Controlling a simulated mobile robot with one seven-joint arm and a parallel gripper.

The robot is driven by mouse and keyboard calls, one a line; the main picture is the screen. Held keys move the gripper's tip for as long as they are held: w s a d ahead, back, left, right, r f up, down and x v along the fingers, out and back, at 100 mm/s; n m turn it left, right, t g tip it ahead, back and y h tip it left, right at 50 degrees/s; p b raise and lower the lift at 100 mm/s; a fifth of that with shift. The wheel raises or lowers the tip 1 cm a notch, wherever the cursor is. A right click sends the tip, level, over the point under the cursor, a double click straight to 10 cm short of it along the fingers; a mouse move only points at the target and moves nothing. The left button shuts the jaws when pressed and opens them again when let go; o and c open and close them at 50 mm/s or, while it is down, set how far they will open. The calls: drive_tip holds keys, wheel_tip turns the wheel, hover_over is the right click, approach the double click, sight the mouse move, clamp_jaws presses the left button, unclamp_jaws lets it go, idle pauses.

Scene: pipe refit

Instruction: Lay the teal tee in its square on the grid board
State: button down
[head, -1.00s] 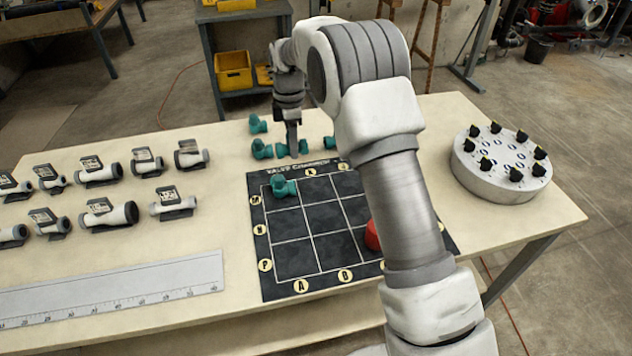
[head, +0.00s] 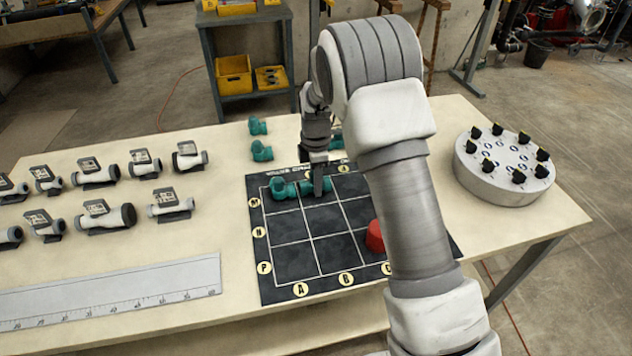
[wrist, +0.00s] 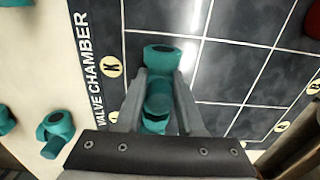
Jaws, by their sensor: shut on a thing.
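My gripper (head: 318,192) is shut on a teal tee, with a finger on each side of its body. The held tee (wrist: 160,58) lies over the top middle square of the dark grid board (head: 292,264), near the K label. I cannot tell whether it touches the board. Another teal fitting (head: 283,189) sits in the board's top left square, just left of the held tee. In the wrist view my gripper (wrist: 158,85) hides part of the tee and the squares below it.
Loose teal fittings (head: 262,151) lie behind the board. A red piece (head: 375,237) sits on the board, partly behind my arm. Several grey-white valves (head: 105,214) and a ruler (head: 110,290) are at left. A round dial stand (head: 503,170) is at right.

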drive_tip(key=shift+f, duration=0.2)
drive_tip(key=c, duration=0.5)
unclamp_jaws()
drive_tip(key=shift+r, duration=0.2)
